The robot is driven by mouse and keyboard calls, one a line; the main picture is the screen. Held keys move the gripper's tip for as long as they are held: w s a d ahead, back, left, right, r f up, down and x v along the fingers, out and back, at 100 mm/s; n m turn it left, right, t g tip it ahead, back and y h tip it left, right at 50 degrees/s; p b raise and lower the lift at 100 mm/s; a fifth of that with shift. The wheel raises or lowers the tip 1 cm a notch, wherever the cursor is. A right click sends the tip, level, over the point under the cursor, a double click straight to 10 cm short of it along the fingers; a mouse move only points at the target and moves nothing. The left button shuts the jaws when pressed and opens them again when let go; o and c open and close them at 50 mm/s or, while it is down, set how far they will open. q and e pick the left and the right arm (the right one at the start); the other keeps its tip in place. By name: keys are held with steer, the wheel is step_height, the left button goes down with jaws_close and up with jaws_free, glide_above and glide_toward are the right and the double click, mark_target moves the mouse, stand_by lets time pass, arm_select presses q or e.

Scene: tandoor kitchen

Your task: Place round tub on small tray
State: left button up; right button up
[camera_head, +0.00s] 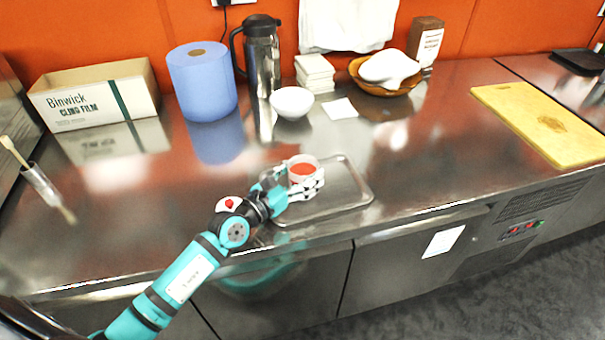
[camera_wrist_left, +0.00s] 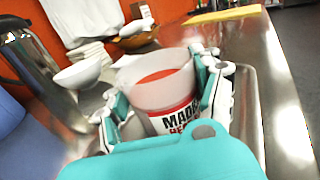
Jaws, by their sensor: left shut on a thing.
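The round tub (camera_head: 302,169) is a translucent white cup with red contents. It also shows in the left wrist view (camera_wrist_left: 157,85), upright, with a red and white label. My left gripper (camera_head: 304,185) is shut on the tub, with one finger on each side of it. The small tray (camera_head: 352,200) is a shallow metal tray near the counter's front edge. The tub is over the tray; I cannot tell whether its base touches the tray. My right gripper is not in view.
A white bowl (camera_head: 292,103), a steel jug (camera_head: 262,60) and a blue paper roll (camera_head: 202,82) stand behind. A cling film box (camera_head: 95,97) is at the left. A yellow cutting board (camera_head: 540,120) lies at the right. The counter beside the tray is clear.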

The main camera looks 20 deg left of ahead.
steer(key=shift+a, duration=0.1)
arm_select(q)
steer(key=shift+f, duration=0.1)
steer(key=o, duration=1.6)
steer(key=shift+f, duration=0.1)
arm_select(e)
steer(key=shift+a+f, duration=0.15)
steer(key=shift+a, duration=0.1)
arm_select(q)
steer(key=shift+r, duration=0.3)
steer(key=b+v, duration=0.1)
steer(key=v, duration=0.4)
steer(key=b+v, duration=0.1)
steer(key=v, duration=0.4)
steer(key=shift+s+a+f, duration=0.15)
steer(key=shift+s+f, duration=0.1)
steer(key=shift+s, duration=0.1)
steer(key=shift+s+a+r, duration=0.15)
steer(key=shift+s+a, duration=0.15)
steer(key=shift+s, duration=0.35)
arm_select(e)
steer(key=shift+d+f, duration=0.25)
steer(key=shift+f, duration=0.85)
